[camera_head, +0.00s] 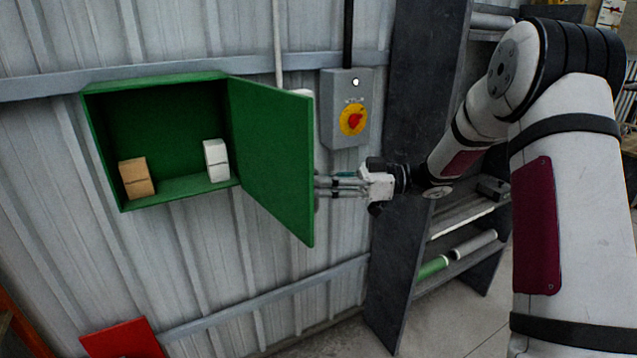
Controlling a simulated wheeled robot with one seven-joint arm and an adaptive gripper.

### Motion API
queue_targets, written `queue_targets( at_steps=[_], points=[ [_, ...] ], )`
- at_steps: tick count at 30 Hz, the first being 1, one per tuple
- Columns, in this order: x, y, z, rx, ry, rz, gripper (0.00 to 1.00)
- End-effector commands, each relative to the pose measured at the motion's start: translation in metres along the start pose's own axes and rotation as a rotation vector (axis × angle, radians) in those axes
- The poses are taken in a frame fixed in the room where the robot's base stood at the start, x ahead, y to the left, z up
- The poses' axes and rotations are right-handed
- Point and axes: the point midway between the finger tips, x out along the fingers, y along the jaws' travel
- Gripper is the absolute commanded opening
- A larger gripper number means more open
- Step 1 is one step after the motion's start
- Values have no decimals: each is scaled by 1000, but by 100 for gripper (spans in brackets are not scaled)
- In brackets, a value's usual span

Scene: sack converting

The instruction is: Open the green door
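The green door (272,158) stands swung out from the right side of a green wall cabinet (160,83), so the inside shows. My gripper (322,187) is at the door's right side, level with its middle, pointing left. Its fingertips reach to or just behind the door's outer edge. The far side of the door and any handle there are hidden. I cannot tell whether the fingers touch or hold anything.
A brown box (136,178) and a white box (216,160) sit in the cabinet. A grey switch box (347,108) with a red and yellow knob is on the wall. A dark shelf rack (415,120) stands right. A red panel (123,340) is at lower left.

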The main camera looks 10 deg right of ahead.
Motion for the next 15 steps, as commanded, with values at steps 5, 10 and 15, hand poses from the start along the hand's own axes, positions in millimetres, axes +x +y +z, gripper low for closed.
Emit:
queue_targets(
  at_steps=[5, 10, 15],
  points=[
    [-32, 1, 1, 0, -2, 6, 18],
    [-68, 0, 1, 1, -2, 4, 18],
    [-96, 0, 0, 0, -2, 3, 18]
  ],
)
